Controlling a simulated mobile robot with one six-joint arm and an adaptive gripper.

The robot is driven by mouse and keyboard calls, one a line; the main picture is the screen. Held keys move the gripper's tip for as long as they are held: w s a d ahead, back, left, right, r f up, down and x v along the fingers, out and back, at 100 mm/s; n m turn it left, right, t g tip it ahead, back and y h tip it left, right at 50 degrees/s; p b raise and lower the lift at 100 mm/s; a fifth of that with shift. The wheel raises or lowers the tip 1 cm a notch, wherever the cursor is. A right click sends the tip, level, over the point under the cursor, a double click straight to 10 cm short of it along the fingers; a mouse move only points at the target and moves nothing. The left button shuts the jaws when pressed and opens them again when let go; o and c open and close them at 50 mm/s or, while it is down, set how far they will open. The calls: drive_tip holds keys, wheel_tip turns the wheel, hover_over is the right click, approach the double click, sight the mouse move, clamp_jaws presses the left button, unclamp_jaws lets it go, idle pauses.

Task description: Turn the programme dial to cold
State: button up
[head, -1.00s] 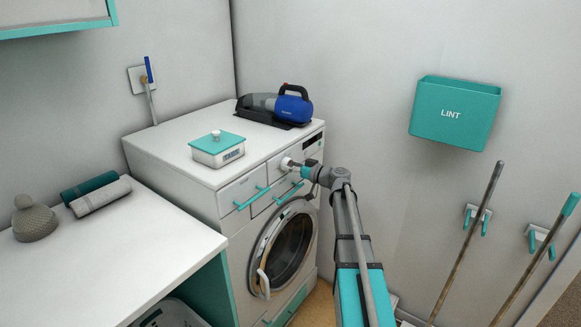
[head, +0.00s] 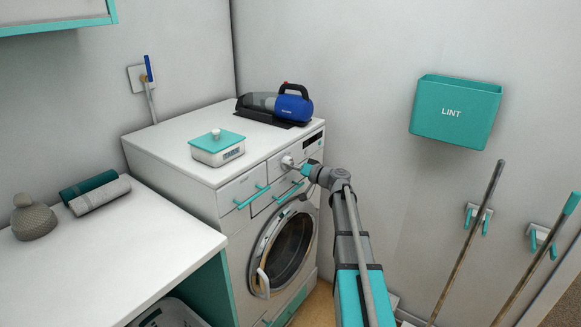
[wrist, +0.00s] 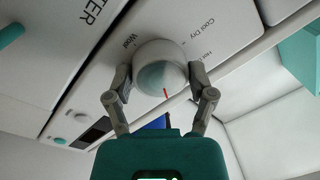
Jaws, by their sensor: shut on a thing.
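The programme dial (wrist: 158,62) is a round white knob with a grey-green face on the machine's front panel. Its red pointer line lies low on the face, slightly right of centre in the wrist view. Printed labels surround it: "Cool Dry" at upper right, one like "Wool" at left, and a partly readable one at right. My gripper (wrist: 160,78) has one finger on each side of the dial and is shut on it. In the head view, the dial (head: 287,161) is small, and my gripper (head: 294,165) meets it at the panel.
The white washing machine (head: 170,150) carries a teal-lidded box (head: 217,150) and a blue hand vacuum (head: 290,108) on top. Teal drawer handles (head: 253,197) sit below and left of the dial. A teal lint bin (head: 455,112) hangs on the right wall.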

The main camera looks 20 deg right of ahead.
drive_tip(key=shift+m, duration=1.4)
drive_tip(key=o, duration=1.1)
drive_tip(key=shift+n, duration=0.3)
